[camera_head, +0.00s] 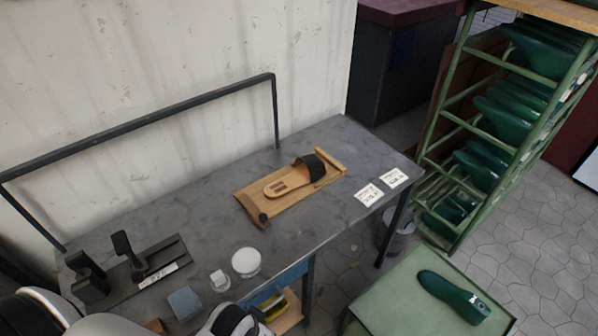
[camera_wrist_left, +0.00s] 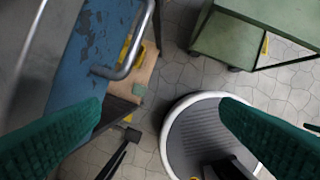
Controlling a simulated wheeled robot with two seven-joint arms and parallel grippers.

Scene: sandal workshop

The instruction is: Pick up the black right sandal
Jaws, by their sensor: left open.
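The sandal (camera_head: 287,182) has a tan sole and a wide black strap. It lies on a wooden board (camera_head: 246,200) on the grey workbench (camera_head: 215,215), with its strap end toward the back right. No second sandal is in view. The left wrist view shows my left gripper (camera_wrist_left: 160,106) open and empty, with green pads wide apart above the floor. Part of my left arm shows at the bottom of the head view, in front of the bench and well short of the sandal. The sandal is not in the left wrist view. My right gripper is not in view.
White cards (camera_head: 369,194) lie right of the board. A round white container (camera_head: 246,262), a blue block (camera_head: 184,303) and a dark stand (camera_head: 160,262) occupy the bench's near left. A green table (camera_head: 390,300) holds a green shoe last (camera_head: 453,297). A rack (camera_head: 436,160) stands right.

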